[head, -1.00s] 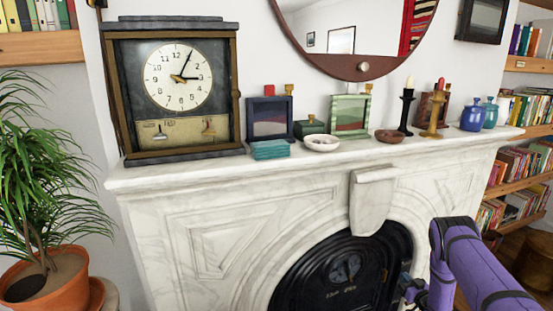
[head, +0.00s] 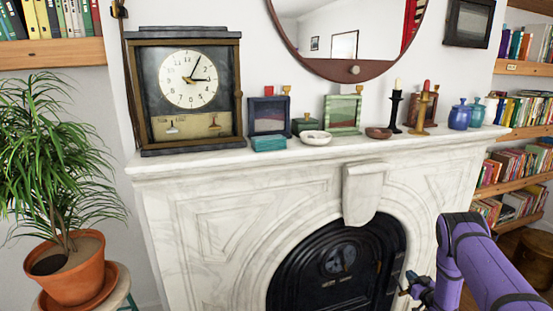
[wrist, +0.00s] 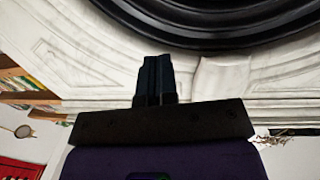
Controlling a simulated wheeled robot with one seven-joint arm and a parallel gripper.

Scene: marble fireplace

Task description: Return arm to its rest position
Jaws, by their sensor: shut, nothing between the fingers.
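My purple arm (head: 485,262) is bent at the lower right of the head view, in front of the right side of the fireplace. My dark gripper (head: 416,290) hangs low beside the black fireplace opening, partly cut off by the bottom edge. In the wrist view, my gripper (wrist: 154,78) has its two dark fingers together with nothing between them. The marble surround fills the background behind them.
The white marble mantel (head: 300,158) carries a clock (head: 188,80), small frames, bowls, candlesticks and blue jars. A potted plant (head: 62,180) stands at left on a stool. Bookshelves (head: 515,165) are at right. The black fireplace insert (head: 338,262) is below.

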